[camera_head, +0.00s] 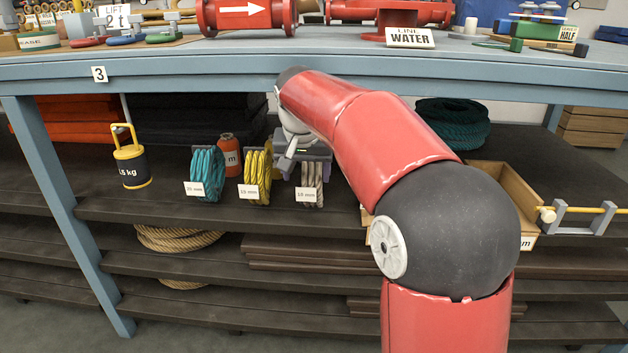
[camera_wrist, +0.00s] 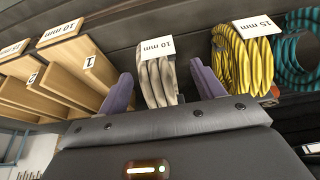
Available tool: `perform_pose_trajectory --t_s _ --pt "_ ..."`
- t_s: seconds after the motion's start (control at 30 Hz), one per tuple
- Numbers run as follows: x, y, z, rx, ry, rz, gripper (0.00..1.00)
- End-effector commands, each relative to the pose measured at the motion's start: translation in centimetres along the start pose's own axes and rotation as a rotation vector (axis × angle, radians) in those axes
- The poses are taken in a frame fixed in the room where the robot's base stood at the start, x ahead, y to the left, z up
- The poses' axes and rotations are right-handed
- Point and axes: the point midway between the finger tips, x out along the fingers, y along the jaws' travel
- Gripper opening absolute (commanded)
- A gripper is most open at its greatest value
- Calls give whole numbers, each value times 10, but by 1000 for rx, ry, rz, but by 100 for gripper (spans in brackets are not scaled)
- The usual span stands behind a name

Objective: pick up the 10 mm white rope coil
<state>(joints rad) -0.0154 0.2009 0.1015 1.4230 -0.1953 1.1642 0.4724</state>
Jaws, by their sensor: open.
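The white rope coil (camera_head: 312,183) stands upright on the shelf under the bench, with a 10 mm tag on it. In the wrist view the white coil (camera_wrist: 158,84) shows between the two purple fingers of my gripper (camera_wrist: 160,74). The fingers are open, one on each side of the coil, with a visible gap on both sides. In the head view my gripper (camera_head: 303,152) is at the coil's upper part and hides some of it.
A yellow coil (camera_head: 256,174) stands close to the left, tagged 15 mm in the wrist view, then a teal coil (camera_head: 207,176). An orange bottle (camera_head: 229,152) is behind them. Wooden bins (camera_wrist: 75,64) are on the other side. The bench top (camera_head: 200,62) overhangs the shelf.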

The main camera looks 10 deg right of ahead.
Motion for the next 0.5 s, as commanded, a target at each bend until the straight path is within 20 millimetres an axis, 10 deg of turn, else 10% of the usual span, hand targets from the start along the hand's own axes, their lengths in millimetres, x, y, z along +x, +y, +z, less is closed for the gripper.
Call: perform_pose_trajectory --t_s 0.5 --pt "62 0 3 -1 -2 0 67"
